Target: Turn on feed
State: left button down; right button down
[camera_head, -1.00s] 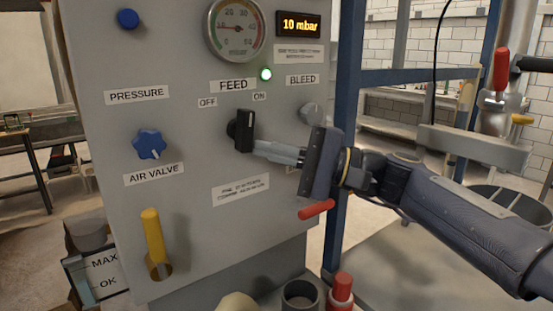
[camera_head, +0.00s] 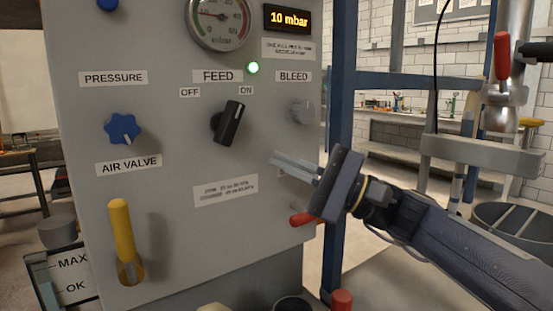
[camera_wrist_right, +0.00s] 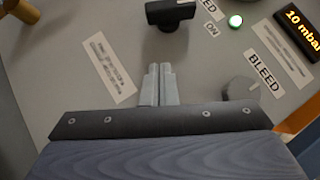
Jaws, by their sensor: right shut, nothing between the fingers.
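The black FEED knob (camera_head: 229,123) sits on the grey panel (camera_head: 170,45) below the OFF and ON labels. Its bar is tilted, with the top leaning right toward ON. A green lamp (camera_head: 253,68) glows above the ON label (camera_head: 246,90). My right gripper (camera_head: 274,157) is shut and empty, below and to the right of the knob and apart from it. In the right wrist view the shut fingers (camera_wrist_right: 158,68) point toward the knob (camera_wrist_right: 171,14), with a gap between. My left gripper is not in view.
The BLEED knob (camera_head: 301,111) is just above my right fingers. A blue AIR VALVE knob (camera_head: 122,129) and a yellow lever (camera_head: 122,235) are at left. A pressure gauge (camera_head: 220,20) and a 10 mbar display (camera_head: 287,19) are above. A blue post (camera_head: 340,75) stands right of the panel.

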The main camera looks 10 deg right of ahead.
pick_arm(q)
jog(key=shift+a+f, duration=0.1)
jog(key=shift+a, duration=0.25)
pick_arm(e)
jog(key=v, duration=0.7)
jog(key=shift+s, duration=0.45)
jog(key=shift+r, duration=0.1)
